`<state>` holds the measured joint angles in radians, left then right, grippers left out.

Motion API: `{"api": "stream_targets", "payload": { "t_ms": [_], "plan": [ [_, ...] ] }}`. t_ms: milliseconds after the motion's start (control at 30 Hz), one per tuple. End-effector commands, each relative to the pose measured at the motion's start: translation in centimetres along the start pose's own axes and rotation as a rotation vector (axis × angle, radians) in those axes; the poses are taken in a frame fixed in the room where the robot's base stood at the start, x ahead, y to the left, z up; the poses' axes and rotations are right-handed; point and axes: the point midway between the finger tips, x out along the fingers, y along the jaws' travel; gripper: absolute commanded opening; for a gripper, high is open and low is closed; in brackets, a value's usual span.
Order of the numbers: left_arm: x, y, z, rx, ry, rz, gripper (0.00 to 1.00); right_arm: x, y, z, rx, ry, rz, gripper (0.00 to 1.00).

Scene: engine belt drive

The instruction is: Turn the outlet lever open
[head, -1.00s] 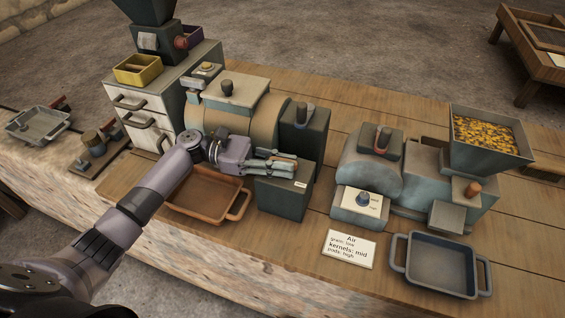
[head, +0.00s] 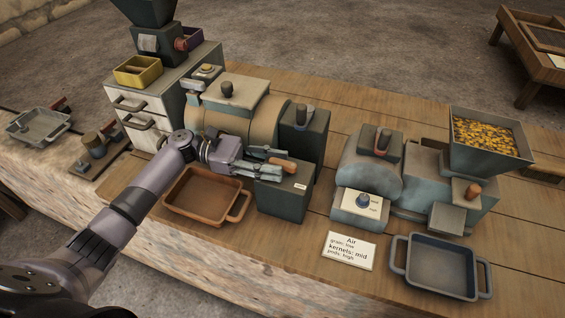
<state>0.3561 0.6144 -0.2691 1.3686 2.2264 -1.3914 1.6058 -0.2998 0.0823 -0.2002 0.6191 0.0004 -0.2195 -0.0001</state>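The outlet lever appears to be the orange-brown handle (head: 284,164) at the dark green box (head: 285,195) on the right end of the drum machine (head: 230,113). My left gripper (head: 272,162) is just left of this handle, low in front of the drum. Its two fingers look spread, one above and one below the handle's near end. I cannot tell whether they touch it. The lever's pivot is hidden by the fingers. My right gripper is not in view.
A brown tray (head: 172,207) lies under my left wrist. To the right are a blue-grey machine with a kernel-filled hopper (head: 487,134), a label card (head: 349,250) and a dark blue tray (head: 397,262). White drawers (head: 137,122) stand at the left.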

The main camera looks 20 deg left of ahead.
Motion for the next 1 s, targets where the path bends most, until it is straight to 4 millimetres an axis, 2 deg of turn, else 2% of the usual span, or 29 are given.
{"api": "stream_targets", "payload": {
  "t_ms": [200,433,600,1000],
  "plan": [
    [-5.0,0.1,-0.1,-0.002,0.003,0.005,0.37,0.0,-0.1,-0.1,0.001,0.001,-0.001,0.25],
    [-8.6,0.1,0.0,-0.001,0.0,0.003,0.37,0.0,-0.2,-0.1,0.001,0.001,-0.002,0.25],
    [-9.6,0.0,0.0,0.001,-0.001,0.001,0.37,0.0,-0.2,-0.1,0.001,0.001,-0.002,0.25],
    [-9.6,0.0,0.0,0.001,-0.001,0.001,0.37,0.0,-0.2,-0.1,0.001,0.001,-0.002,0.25]
  ]
}}
